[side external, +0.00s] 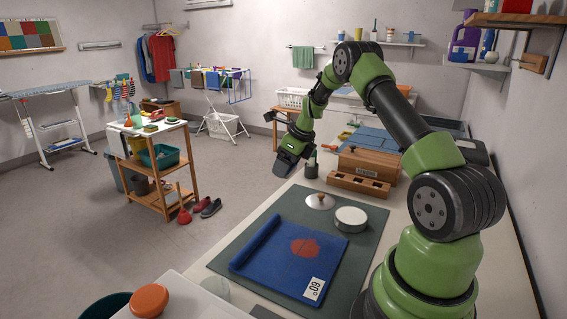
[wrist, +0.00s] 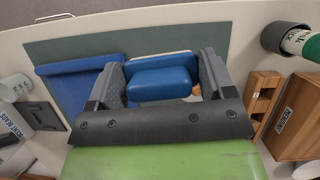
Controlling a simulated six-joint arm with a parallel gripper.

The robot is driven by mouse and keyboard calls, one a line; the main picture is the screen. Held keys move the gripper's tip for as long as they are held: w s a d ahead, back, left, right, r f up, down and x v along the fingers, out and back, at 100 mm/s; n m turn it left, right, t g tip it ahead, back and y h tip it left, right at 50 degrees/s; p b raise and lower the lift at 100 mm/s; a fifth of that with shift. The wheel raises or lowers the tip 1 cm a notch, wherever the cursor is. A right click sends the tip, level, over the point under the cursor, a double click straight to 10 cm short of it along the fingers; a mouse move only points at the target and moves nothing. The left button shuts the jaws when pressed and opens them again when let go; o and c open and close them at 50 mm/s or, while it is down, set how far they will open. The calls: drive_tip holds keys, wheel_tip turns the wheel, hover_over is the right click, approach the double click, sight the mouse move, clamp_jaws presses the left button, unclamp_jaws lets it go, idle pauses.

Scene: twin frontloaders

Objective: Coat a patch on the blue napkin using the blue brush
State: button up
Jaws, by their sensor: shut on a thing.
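The blue napkin (side external: 280,268) lies on a dark green mat (side external: 236,235) on the counter, with a rolled or folded left edge and a numbered white tag. A reddish-orange patch (side external: 305,247) shows on it. In the wrist view part of the napkin (wrist: 80,85) shows left of the fingers. My gripper (side external: 287,162) is raised near the counter's far left edge, beyond the mat and away from the napkin.
A round white tub (side external: 351,219) and a lid with a knob (side external: 320,201) stand at the mat's far end. Beyond are a wooden holed block (side external: 358,186), a wooden box (side external: 368,164) and a dark cup (side external: 312,170) holding a green-and-white item. The mat's left strip is clear.

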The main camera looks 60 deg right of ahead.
drive_tip(key=s+f+n+g+y, duration=0.1)
drive_tip(key=s+n+g+y, duration=0.25)
drive_tip(key=s+n, duration=0.7)
drive_tip(key=n+g, duration=0.4)
drive_tip(key=n, duration=1)
hover_over(353, 218)
drive_tip(key=w+d, duration=0.1)
drive_tip(key=shift+r, duration=0.4)
drive_tip(key=shift+s+f+n+h, duration=0.15)
drive_tip(key=shift+f+n+h, duration=0.1)
drive_tip(key=shift+f+n, duration=0.15)
drive_tip(key=shift+f, duration=2.55)
drive_tip(key=shift+f, duration=0.6)
drive_tip(key=shift+r, duration=3.55)
